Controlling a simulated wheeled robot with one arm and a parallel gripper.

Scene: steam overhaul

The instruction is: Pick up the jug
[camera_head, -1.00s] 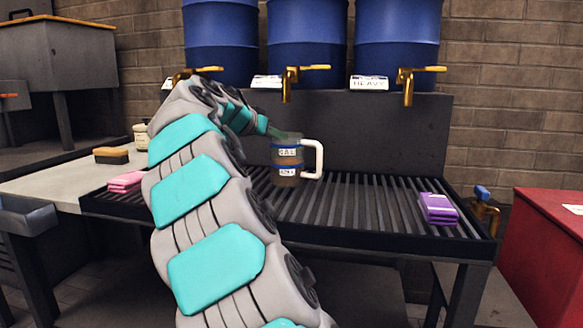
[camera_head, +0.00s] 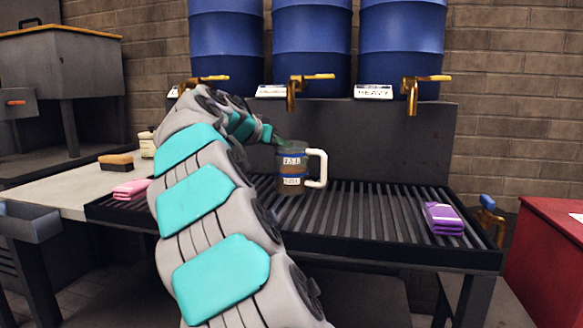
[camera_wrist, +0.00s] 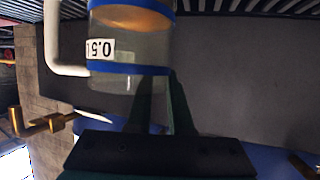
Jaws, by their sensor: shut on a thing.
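The jug (camera_head: 292,168) is a clear cylinder with blue bands, white labels and a white handle on its right side. It stands upright at the rack; I cannot tell whether it touches the slats. In the wrist view the jug (camera_wrist: 130,45) appears upside down, with a brownish content near its base and a "0.5" label. My gripper (camera_head: 280,141) reaches it from the left near the rim. In the wrist view its dark fingers (camera_wrist: 163,105) are shut on the jug's wall by the rim.
The slatted black rack (camera_head: 370,215) carries a purple cloth stack (camera_head: 443,218) at right and a pink one (camera_head: 131,189) at left. Blue barrels (camera_head: 311,45) with brass taps (camera_head: 293,92) stand behind and above the jug. A red cabinet (camera_head: 548,250) stands at right.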

